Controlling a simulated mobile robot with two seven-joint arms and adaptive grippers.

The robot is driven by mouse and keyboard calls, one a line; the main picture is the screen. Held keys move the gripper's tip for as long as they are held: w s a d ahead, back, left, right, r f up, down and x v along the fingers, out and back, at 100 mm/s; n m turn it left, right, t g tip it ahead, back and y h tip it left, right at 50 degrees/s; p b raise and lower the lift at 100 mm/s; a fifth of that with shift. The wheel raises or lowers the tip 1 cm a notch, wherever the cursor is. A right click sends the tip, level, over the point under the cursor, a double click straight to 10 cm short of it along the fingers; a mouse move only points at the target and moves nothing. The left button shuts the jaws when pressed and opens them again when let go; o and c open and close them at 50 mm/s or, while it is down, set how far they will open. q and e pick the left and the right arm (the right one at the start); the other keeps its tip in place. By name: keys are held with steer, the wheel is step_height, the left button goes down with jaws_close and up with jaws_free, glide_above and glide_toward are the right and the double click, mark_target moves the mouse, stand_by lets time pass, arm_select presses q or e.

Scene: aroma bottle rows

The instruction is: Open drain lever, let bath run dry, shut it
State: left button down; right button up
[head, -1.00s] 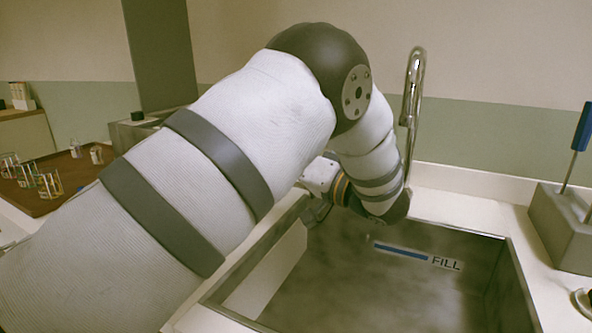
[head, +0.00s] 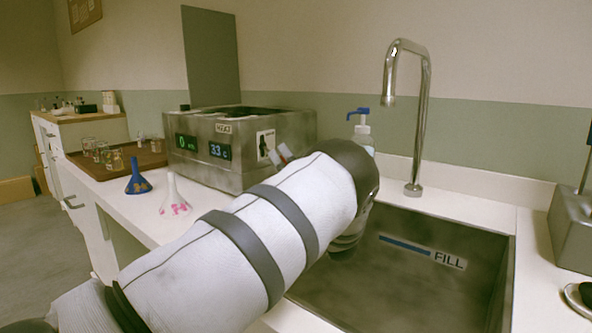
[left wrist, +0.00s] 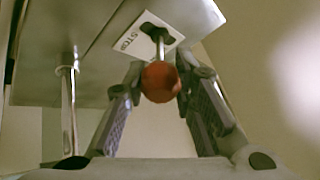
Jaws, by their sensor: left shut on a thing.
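The bath (head: 205,165) is a grey metal tank on the white counter at the left. Its front displays read 0 and 33 C, and its water level cannot be seen. A white lever plate (head: 266,143) is on its right front. In the left wrist view, a short metal lever with a red ball knob (left wrist: 160,82) comes out of a slotted plate (left wrist: 128,40) on the metal body (left wrist: 40,35). My left gripper (left wrist: 162,74) is shut on the red knob, a finger on each side. In the head view my left arm hides most of this gripper. My right gripper is out of view.
A sink (head: 420,290) marked FILL lies right of my arm, with a tall faucet (head: 425,120) behind. A pump bottle (head: 362,130) stands between bath and sink.

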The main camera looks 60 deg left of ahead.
arm_select(q)
steer(key=shift+a+f+m+y+b, duration=0.2)
steer(key=shift+f+m+y+b, duration=0.2)
steer(key=shift+f+y+b, duration=0.25)
steer(key=shift+r, duration=0.1)
steer(key=c, duration=1.3)
jaws_free()
steer(key=v, duration=0.7)
steer(key=shift+f, duration=0.2)
steer(key=shift+d, duration=0.15)
